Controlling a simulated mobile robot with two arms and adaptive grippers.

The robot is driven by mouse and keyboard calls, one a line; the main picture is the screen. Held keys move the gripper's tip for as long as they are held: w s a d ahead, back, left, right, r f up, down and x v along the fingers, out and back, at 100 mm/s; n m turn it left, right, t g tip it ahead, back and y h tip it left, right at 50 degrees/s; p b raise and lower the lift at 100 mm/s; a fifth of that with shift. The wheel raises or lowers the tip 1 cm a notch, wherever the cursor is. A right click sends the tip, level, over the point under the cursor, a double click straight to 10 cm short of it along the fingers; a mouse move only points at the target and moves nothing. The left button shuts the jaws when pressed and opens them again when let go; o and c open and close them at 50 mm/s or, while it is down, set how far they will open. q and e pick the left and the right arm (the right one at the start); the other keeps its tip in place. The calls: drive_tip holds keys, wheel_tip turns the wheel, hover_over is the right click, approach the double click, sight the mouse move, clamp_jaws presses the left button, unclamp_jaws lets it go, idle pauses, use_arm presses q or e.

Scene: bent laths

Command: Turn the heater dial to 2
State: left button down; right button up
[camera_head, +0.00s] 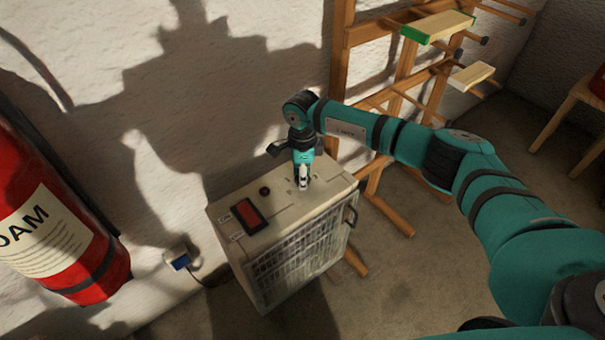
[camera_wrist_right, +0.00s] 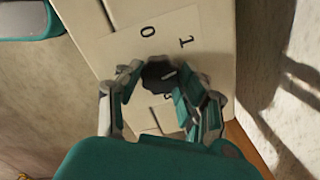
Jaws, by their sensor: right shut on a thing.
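The heater (camera_head: 300,256) is a beige box with a front grille, standing on the floor against the wall in the head view. Its dark round dial (camera_wrist_right: 158,73) shows in the right wrist view, with a small pale mark on it. The printed 0 and 1 are readable beside the dial; another mark is mostly hidden by my fingers. My right gripper (camera_head: 303,182) points down onto the heater's top and covers the dial in the head view. In the wrist view its fingers (camera_wrist_right: 160,84) are closed around the dial. My left gripper is out of view.
A red extinguisher (camera_head: 60,235) hangs at left. A wooden rack (camera_head: 340,60) stands behind at right. A wall socket with a plug (camera_head: 180,262) is left of the heater.

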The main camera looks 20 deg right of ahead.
drive_tip(key=shift+m, duration=1)
drive_tip(key=shift+m+p, duration=0.35)
drive_tip(key=shift+m, duration=0.55)
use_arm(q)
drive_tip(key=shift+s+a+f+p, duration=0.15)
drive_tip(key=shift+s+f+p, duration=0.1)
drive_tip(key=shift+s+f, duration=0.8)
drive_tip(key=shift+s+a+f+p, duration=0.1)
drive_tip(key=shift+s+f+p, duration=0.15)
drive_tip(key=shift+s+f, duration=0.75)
use_arm(e)
drive_tip(key=shift+m, duration=2.2)
drive_tip(key=o, duration=1.2)
drive_tip(key=shift+r, duration=0.1)
wheel_tip(320, 180, up, 12)
drive_tip(key=shift+f, duration=0.1)
